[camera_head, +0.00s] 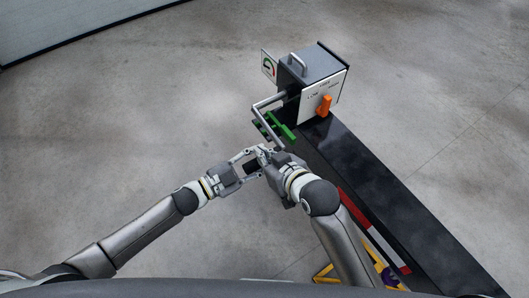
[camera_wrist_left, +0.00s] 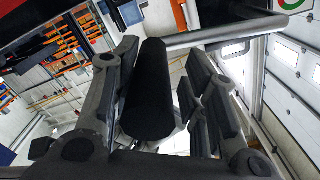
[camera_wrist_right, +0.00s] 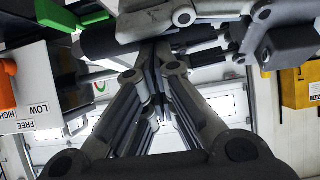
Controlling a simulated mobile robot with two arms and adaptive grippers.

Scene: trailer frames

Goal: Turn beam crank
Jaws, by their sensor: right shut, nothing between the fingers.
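The beam crank (camera_head: 268,102) is a bent grey metal bar coming out of the left side of a box on a black beam. Its black cylindrical handle (camera_wrist_left: 150,92) lies between the spread fingers of my left gripper (camera_wrist_left: 165,85). A gap shows between the handle and the right-hand finger, so the gripper looks open around it. In the head view my left gripper (camera_head: 248,160) is at the crank's lower end. My right gripper (camera_head: 270,154) is close beside it; its fingers meet in the right wrist view (camera_wrist_right: 157,82), shut and empty. The handle is mostly hidden in the head view.
The grey box (camera_head: 318,63) has a top handle, an orange lever (camera_head: 324,106) and a label panel with LOW and FREE. A green part (camera_head: 281,127) sits close to the crank. The black beam (camera_head: 385,190) runs to lower right. Open floor lies left.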

